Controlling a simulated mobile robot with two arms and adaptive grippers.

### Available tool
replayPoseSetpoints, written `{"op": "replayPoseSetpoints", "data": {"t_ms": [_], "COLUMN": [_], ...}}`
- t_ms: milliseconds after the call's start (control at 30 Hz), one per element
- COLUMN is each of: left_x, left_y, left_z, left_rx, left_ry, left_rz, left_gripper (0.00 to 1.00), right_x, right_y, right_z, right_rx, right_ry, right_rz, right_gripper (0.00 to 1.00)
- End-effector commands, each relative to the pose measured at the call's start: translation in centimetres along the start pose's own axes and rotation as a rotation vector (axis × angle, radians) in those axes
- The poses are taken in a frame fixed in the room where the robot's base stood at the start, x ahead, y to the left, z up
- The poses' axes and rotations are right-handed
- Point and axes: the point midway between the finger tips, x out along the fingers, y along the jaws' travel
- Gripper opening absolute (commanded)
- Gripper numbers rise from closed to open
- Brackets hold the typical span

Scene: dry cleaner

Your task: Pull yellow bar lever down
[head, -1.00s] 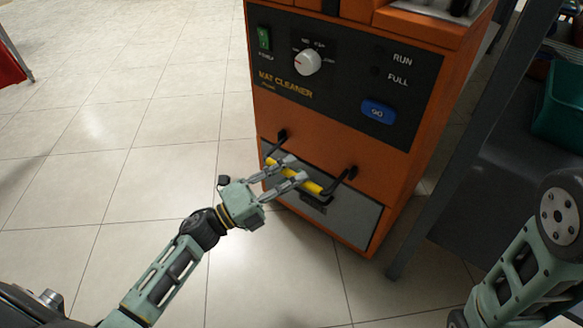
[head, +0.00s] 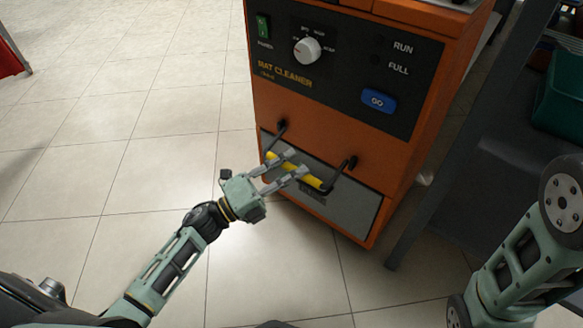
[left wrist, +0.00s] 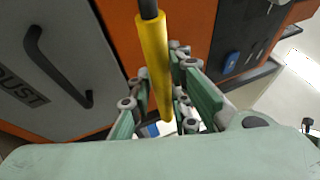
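The yellow bar lever (head: 314,183) is held between two black brackets on the lower front of the orange mat cleaner (head: 375,158), across a grey drawer panel (head: 352,208). My left gripper (head: 295,164) is at the bar, its two fingers apart and overlapping the bar's middle. In the left wrist view the yellow bar (left wrist: 155,60) runs between the spread fingers (left wrist: 163,95). Firm contact cannot be made out. My right arm shows at the right edge of the head view, but its gripper is out of view.
Above the bar are a white dial (head: 307,51), a green switch (head: 263,27) and a blue GO button (head: 378,100). A dark post and shelf with a green bin (head: 562,100) stand right of the machine.

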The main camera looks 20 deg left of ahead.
Motion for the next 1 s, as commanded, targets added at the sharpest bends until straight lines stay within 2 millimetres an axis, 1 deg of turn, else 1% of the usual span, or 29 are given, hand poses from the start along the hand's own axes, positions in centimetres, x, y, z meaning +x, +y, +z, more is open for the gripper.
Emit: {"op": "replayPoseSetpoints", "data": {"t_ms": [33, 200, 467, 567, 667, 1000], "left_x": [-0.1, -0.1, -0.1, -0.6, -1.9, -8.9], "left_y": [0.4, 0.2, 0.1, 0.1, 0.2, 0.2], "left_z": [0.0, 0.0, 0.0, 0.0, 0.0, 0.0], "left_rx": [0.0, -0.002, -0.004, -0.005, -0.004, -0.006], "left_ry": [-0.003, -0.002, -0.001, -0.001, -0.001, -0.002], "left_rz": [0.009, 0.005, 0.001, 0.002, 0.004, 0.005], "left_gripper": [0.21, 0.34, 0.34, 0.34, 0.34, 0.34], "right_x": [-0.1, -0.2, -0.3, -0.2, -0.2, -0.2], "right_y": [0.0, 0.0, 0.2, 0.1, 0.1, 0.1], "right_z": [0.0, 0.1, 0.2, 0.2, 0.2, 0.2], "right_rx": [0.0, 0.001, 0.001, 0.001, 0.001, 0.001], "right_ry": [-0.001, -0.007, -0.01, -0.008, -0.007, -0.006], "right_rz": [0.001, 0.003, 0.008, 0.008, 0.006, 0.004], "right_gripper": [0.0, 0.0, 0.0, 0.0, 0.0, 0.0]}}
